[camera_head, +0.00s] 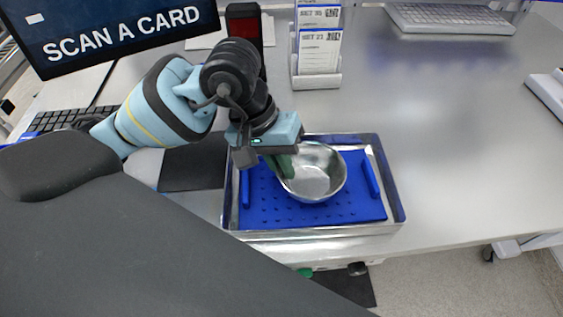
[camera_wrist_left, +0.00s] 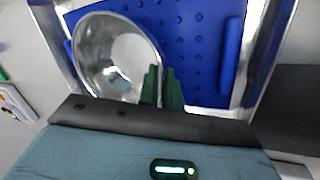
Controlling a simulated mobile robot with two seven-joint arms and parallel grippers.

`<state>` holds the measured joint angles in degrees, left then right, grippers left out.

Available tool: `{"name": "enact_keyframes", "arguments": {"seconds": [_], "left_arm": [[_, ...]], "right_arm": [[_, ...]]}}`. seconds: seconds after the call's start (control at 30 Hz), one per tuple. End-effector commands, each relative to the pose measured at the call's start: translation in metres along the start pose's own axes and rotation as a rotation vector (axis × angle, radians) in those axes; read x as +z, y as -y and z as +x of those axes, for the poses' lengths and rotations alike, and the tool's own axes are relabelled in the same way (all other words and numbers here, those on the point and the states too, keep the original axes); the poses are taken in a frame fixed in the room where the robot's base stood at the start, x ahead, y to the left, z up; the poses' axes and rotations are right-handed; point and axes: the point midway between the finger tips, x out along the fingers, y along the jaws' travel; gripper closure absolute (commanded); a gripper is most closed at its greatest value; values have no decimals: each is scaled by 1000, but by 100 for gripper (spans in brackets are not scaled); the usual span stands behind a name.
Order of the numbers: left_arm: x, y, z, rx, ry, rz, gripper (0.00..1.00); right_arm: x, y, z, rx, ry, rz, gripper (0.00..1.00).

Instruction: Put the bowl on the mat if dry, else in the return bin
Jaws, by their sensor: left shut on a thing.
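A shiny metal bowl (camera_head: 313,176) stands upright on a blue perforated mat (camera_head: 270,205) inside a metal tray (camera_head: 397,205). My left gripper (camera_head: 284,168) reaches down from above and is shut on the bowl's left rim with its green fingers. In the left wrist view the bowl (camera_wrist_left: 112,58) is at the upper left, with the green fingertips (camera_wrist_left: 162,85) at its rim. The blue mat (camera_wrist_left: 190,40) shows beside it. I cannot tell whether the bowl's inside is wet or dry. My right gripper is not in view, and no return bin can be made out.
A screen reading "SCAN A CARD" (camera_head: 120,30) and a keyboard (camera_head: 60,118) are at the left. A card holder (camera_head: 318,78) stands behind the tray, with a red-topped dark device (camera_head: 245,25) beside it. A dark pad (camera_head: 190,168) lies left of the tray.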

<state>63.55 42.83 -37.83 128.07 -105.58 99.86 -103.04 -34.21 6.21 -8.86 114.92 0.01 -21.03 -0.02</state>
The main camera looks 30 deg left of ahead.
Motion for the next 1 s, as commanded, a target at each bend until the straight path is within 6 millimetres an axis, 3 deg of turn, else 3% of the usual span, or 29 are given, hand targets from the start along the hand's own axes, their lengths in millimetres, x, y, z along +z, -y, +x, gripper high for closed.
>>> {"name": "enact_keyframes", "arguments": {"seconds": [0.23, 0.27, 0.4, 0.77, 1.0], "left_arm": [[0, 2, 4, 0, 2, -1, 100], [0, 2, 4, -1, 2, -1, 91], [0, 1, 3, 0, 1, -1, 73], [0, 0, -1, 0, -1, 0, 72], [-1, 0, -34, 0, -6, 1, 72]], "right_arm": [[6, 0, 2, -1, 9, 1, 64], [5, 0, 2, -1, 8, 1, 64], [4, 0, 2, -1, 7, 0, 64], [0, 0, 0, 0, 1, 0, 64], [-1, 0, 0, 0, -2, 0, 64]]}}
